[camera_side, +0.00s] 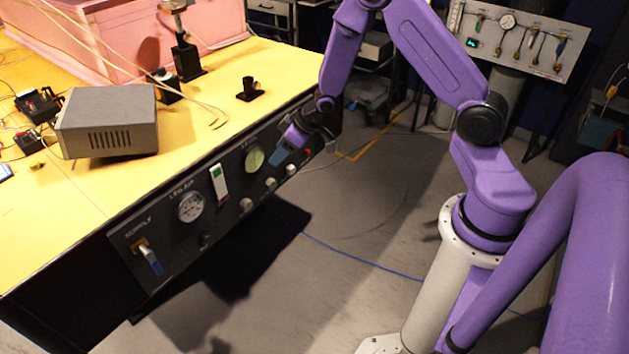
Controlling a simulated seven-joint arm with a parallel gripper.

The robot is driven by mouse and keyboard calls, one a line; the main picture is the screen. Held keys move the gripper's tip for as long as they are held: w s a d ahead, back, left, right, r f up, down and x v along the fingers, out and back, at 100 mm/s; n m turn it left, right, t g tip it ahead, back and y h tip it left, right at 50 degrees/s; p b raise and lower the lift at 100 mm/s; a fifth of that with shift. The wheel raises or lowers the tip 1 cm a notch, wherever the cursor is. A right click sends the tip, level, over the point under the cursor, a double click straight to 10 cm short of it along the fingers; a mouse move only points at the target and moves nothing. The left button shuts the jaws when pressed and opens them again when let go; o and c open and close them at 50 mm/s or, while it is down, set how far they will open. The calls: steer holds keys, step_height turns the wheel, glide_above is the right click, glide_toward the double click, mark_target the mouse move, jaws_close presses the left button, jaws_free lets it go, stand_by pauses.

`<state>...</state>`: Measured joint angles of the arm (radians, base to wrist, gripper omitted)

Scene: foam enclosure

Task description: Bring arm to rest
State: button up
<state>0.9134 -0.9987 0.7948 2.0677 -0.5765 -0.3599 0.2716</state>
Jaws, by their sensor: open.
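My purple arm reaches from its grey column to the front panel (172,232) of the yellow bench (205,112). My gripper (285,148) is at the right end of that panel, close to the round pale-green gauge (255,159) and just right of it. The gripper is small and partly hidden by my wrist. It is open and nothing shows held in it. A blue piece shows at its tip; I cannot tell if it is a finger or a panel handle, or whether the gripper touches the panel.
The panel also carries a white-faced gauge (190,207), a green-and-white switch (218,183), several knobs and a blue-handled valve (150,258). A grey box (108,120) and a pink foam enclosure (120,45) stand on the bench. The floor (370,215) right of the bench is mostly clear.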

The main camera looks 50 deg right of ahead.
steer(key=s+a+r+n+g, duration=0.1)
steer(key=s+a+r+n, duration=0.1)
steer(key=s+a+r, duration=0.5)
steer(key=s+r+n+g+h, duration=0.1)
steer(key=s+r, duration=0.4)
steer(key=s, duration=0.9)
steer(key=s+a+r+n+g+h, duration=0.1)
steer(key=s+r+n+g, duration=0.3)
steer(key=s, duration=0.9)
step_height(320, 180, up, 2)
steer(key=shift+s+a+n, duration=0.2)
steer(key=shift+s+n, duration=0.15)
steer(key=shift+n, duration=0.05)
